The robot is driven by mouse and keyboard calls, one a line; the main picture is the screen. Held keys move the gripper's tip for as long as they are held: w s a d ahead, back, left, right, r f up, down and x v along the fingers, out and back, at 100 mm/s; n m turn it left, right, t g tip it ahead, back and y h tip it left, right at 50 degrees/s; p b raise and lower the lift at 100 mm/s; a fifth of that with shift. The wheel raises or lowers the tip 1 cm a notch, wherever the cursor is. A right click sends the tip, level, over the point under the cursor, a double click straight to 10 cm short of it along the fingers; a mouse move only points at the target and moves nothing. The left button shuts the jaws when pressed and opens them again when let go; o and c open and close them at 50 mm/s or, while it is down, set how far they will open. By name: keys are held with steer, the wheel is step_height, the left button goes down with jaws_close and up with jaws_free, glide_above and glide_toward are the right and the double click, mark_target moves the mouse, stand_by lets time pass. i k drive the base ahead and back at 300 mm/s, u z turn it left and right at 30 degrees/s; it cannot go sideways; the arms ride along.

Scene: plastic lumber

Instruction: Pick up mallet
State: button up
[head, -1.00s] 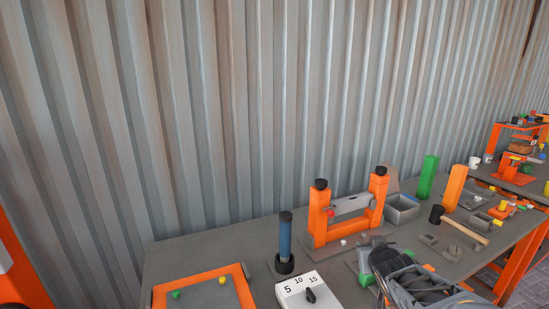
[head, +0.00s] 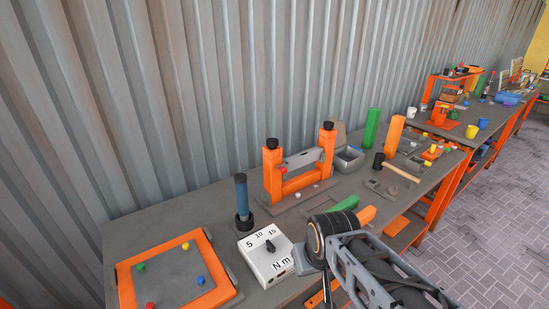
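The mallet lies on the grey workbench (head: 190,215) in the right half of the head view. Its black head (head: 378,161) is at the left end, and its light wooden handle (head: 401,173) points right and slightly toward me. My arm reaches in from the bottom edge, showing a dark round joint and a grey link. It is nearer to me than the mallet and clear of it in the picture. My gripper cannot be made out in this view.
An orange frame press (head: 272,178), a grey bin (head: 348,160), a green post (head: 371,128) and an orange post (head: 394,135) stand near the mallet. A white torque box (head: 267,265) and an orange-rimmed tray (head: 127,290) are at the left. A second bench stands beyond.

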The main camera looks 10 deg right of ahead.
mark_target(379, 162)
steer(key=z, duration=0.65)
steer(key=k, duration=1.05)
steer(key=z, duration=1.65)
steer(key=i, duration=1.8)
steer(key=u, duration=0.75)
steer(key=i, duration=0.95)
steer(key=u, duration=1.45)
steer(key=i, duration=0.55)
steer(key=u, duration=0.45)
